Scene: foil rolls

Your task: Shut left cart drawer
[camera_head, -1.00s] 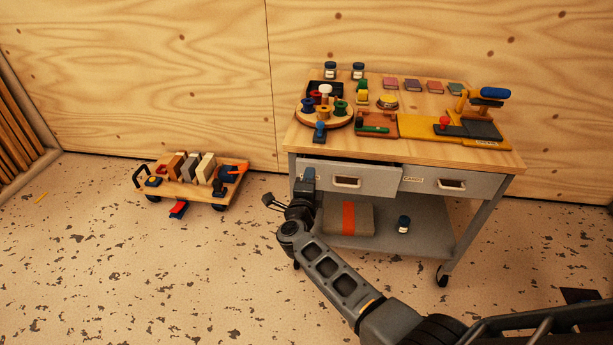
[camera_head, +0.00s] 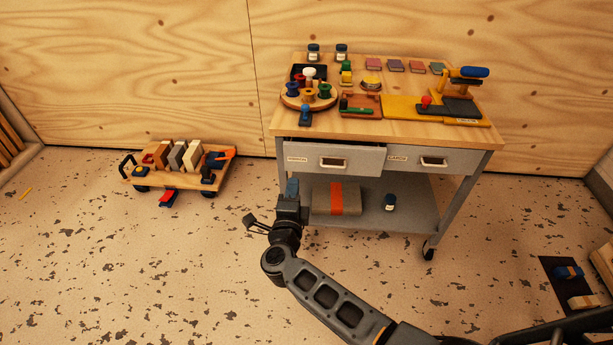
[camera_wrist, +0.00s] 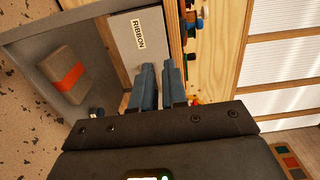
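The cart (camera_head: 385,128) has a wooden top and two grey drawers. The left drawer (camera_head: 350,160) stands out from the cart, with a dark gap above its front. Its front has a handle (camera_head: 332,163) and a small label. The right drawer (camera_head: 455,161) sits farther back and looks shut. My gripper (camera_head: 291,187) is in front of the left drawer's left end; its tips show just below the front's lower edge. In the wrist view the blue-grey fingers (camera_wrist: 158,75) are close together and empty, pointing at a drawer front (camera_wrist: 130,45) labelled RIBBON. I cannot tell whether they touch it.
The cart's lower shelf (camera_head: 400,215) holds a grey box with an orange band (camera_head: 336,198) and a small jar (camera_head: 390,202). Spools, jars and tools stand on top. A low wooden trolley (camera_head: 180,180) is on the floor at left. The floor between is clear.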

